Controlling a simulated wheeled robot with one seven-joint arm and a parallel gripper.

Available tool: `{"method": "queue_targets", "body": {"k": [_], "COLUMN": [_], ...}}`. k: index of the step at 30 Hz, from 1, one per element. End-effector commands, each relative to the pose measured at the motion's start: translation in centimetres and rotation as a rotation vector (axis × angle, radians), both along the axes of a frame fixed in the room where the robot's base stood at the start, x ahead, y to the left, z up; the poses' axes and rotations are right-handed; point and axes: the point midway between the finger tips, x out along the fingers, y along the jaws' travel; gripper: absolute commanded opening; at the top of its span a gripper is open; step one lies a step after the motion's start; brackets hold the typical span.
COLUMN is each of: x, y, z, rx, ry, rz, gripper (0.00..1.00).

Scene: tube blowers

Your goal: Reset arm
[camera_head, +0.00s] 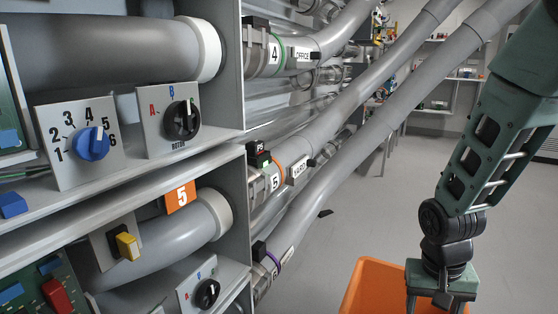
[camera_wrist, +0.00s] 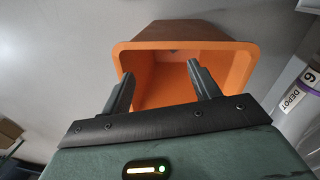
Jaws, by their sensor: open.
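My gripper (camera_wrist: 160,82) is open in the wrist view, its two dark fingers spread apart with nothing between them. Behind the fingers is an orange bin (camera_wrist: 235,57), its opening facing the camera; it looks empty where it can be seen. In the head view my gripper (camera_head: 438,304) hangs at the lower right, over the orange bin (camera_head: 375,275), and its fingertips are cut off by the bottom edge. My arm comes down from the upper right.
A panel on the left holds a blue numbered knob (camera_head: 92,144), a black A/B knob (camera_head: 182,120) and a yellow switch (camera_head: 127,246). Grey tubes (camera_head: 375,112) run diagonally from it to the upper right. A shelf (camera_head: 455,80) stands far back. The floor (camera_head: 345,225) between is mostly clear.

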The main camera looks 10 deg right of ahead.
Motion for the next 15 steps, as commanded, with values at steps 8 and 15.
{"method": "queue_targets", "body": {"k": [8,15], "x": [0.2,0.0], "y": [0.6,0.6], "z": [4.6,7.4], "rx": [0.067,0.062], "ry": [-0.131,-0.215], "rz": [0.219,0.359], "gripper": [0.61,0.61]}}
